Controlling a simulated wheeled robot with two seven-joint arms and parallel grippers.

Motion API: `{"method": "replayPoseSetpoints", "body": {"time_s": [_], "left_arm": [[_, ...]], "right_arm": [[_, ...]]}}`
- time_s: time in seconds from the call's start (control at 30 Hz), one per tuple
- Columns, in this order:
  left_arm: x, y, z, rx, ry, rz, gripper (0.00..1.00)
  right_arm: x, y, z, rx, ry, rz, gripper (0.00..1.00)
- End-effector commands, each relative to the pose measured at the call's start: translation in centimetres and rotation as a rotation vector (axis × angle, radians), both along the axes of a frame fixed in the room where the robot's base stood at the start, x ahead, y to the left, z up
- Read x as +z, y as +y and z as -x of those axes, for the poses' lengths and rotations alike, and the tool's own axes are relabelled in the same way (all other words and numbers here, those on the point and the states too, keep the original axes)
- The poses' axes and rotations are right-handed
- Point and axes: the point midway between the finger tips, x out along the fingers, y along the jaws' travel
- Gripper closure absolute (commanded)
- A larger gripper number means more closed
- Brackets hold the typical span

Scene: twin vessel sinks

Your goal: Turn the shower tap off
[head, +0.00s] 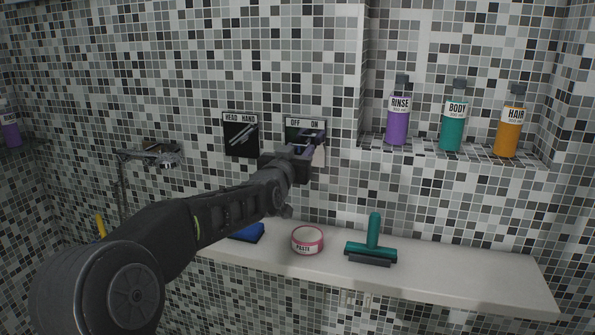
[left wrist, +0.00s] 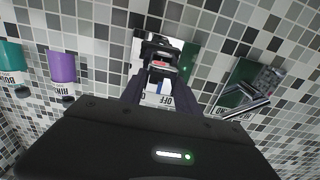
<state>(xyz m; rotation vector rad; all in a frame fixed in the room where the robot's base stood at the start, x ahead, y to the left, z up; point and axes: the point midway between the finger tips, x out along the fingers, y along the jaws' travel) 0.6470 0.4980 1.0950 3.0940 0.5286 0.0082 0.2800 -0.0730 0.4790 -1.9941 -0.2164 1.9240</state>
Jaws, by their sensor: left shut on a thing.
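The shower tap's plate (head: 305,123) is on the tiled wall, with OFF printed at its upper left and ON at its upper right. My left gripper (head: 306,148) is in front of the plate and shut on the tap handle, covering most of it. A pale piece shows just right of the fingers. In the left wrist view the left gripper (left wrist: 159,77) reaches the plate (left wrist: 188,60), and the OFF label shows between the fingers. The handle's exact angle is hidden. My right gripper is not in view.
A HEAD/HAND selector plate (head: 240,135) is left of the tap. A hand shower (head: 163,155) hangs further left. The ledge (head: 470,281) below holds a blue sponge (head: 247,232), paste tin (head: 307,240) and green squeegee (head: 373,243). Bottles stand on the niche shelf (head: 430,148).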

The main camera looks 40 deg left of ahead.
Motion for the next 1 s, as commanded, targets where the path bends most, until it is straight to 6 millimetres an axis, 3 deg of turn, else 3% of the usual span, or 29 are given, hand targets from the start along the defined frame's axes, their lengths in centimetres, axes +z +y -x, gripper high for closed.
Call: {"method": "replayPoseSetpoints", "body": {"time_s": [0.03,0.3,0.33,0.57,1.0], "left_arm": [[-0.6,-0.7,-0.3,-0.013,0.007,0.016,1.0],[-0.5,-0.8,-0.3,-0.014,0.008,0.021,1.0],[-0.5,-0.8,-0.3,-0.014,0.008,0.021,0.59],[-0.4,-0.5,-0.2,-0.01,0.005,0.018,0.4],[-0.2,-0.6,1.0,-0.005,0.001,0.014,0.4]], "right_arm": [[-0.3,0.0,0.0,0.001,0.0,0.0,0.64],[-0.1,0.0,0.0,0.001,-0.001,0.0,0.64],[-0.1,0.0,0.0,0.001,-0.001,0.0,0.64],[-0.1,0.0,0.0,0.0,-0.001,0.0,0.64],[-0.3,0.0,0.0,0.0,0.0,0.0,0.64]]}}
